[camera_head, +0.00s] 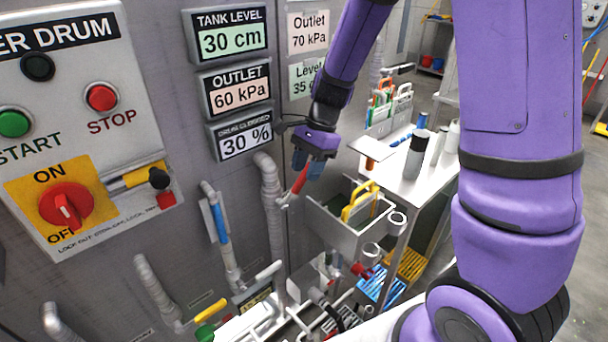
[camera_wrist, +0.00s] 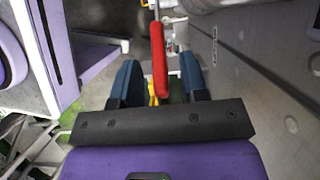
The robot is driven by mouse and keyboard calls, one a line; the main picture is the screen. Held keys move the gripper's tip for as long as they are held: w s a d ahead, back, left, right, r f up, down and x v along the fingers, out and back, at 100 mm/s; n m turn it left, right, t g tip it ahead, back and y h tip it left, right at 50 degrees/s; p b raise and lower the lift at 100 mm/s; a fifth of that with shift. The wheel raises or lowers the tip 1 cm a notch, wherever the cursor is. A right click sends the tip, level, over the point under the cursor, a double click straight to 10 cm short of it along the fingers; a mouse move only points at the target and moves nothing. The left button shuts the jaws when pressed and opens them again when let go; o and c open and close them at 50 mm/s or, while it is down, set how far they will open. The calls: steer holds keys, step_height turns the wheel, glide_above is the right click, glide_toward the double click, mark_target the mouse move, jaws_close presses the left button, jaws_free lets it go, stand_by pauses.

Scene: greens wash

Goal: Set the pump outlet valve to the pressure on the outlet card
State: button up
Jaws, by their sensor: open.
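The outlet card (camera_head: 308,33) on the grey panel reads 70 kPa. The outlet display (camera_head: 237,90) reads 60 kPa. A red lever handle (camera_head: 300,180) sticks up near a grey pipe, right below my gripper (camera_head: 307,165). My gripper has blue fingers and is open. In the wrist view the red handle (camera_wrist: 158,60) lies between the two parted fingers of my gripper (camera_wrist: 159,75), with a gap on each side. I cannot read any label naming this valve.
A blue-handled lever (camera_head: 221,222) and a green handle (camera_head: 211,310) sit to the left and below. A sink with a yellow-handled item (camera_head: 360,202) is on the right. A bench (camera_head: 400,185) with bottles stands behind. The tank level display (camera_head: 230,39) reads 30 cm.

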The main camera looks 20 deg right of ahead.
steer(key=shift+x, duration=1.15)
jaws_close()
steer(key=shift+d, duration=0.1)
steer(key=shift+w+d+f+y, duration=0.1)
steer(key=shift+d+f+y, duration=0.2)
steer(key=shift+f+y, duration=0.1)
steer(key=shift+w+d+f+g+y, duration=0.15)
steer(key=shift+f+g+y, duration=0.1)
steer(key=shift+y, duration=0.25)
steer(key=shift+d+f+g+y, duration=0.15)
steer(key=shift+f+g+y, duration=0.1)
steer(key=shift+y, duration=0.25)
